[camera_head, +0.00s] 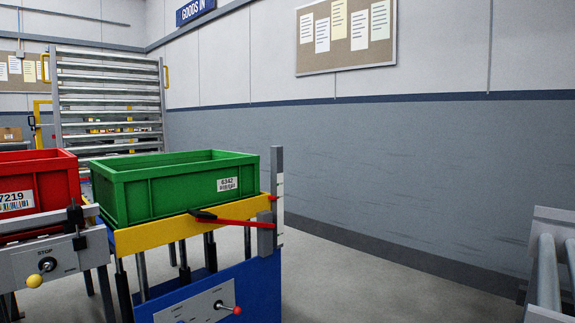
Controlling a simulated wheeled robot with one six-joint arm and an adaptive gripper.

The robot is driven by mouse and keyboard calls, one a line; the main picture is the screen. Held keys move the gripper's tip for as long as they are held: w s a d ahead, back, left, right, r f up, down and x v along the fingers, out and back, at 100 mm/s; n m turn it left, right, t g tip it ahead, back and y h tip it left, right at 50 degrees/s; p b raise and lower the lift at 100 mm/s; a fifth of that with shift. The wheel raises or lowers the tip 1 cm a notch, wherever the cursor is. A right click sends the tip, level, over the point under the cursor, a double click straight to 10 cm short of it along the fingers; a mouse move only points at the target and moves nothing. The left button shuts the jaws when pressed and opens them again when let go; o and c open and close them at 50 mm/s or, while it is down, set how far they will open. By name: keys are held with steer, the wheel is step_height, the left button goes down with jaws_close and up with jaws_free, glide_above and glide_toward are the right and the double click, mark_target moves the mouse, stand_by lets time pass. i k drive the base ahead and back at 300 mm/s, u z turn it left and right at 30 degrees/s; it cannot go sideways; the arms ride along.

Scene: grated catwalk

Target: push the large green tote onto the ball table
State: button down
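The large green tote (180,188) is an open-topped box with a white label reading 6342 on its right side. It sits upright on a stand with a yellow top edge (150,236) and a blue front panel (250,284). The top surface under the tote is hidden, so I cannot tell whether it has rollers or balls. A red bar with a black end (232,221) lies along the yellow edge in front of the tote. I cannot make out a surface that is clearly the ball table. My gripper is not in view.
A red tote (40,185) stands on a grey stand at left, close beside the green one. A grey upright post (277,190) rises at the blue stand's right end. Grey rollers (548,275) show at lower right. Bare floor (370,285) lies between.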

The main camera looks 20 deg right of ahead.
mark_target(131, 192)
steer(key=z, duration=0.3)
steer(key=i, duration=1)
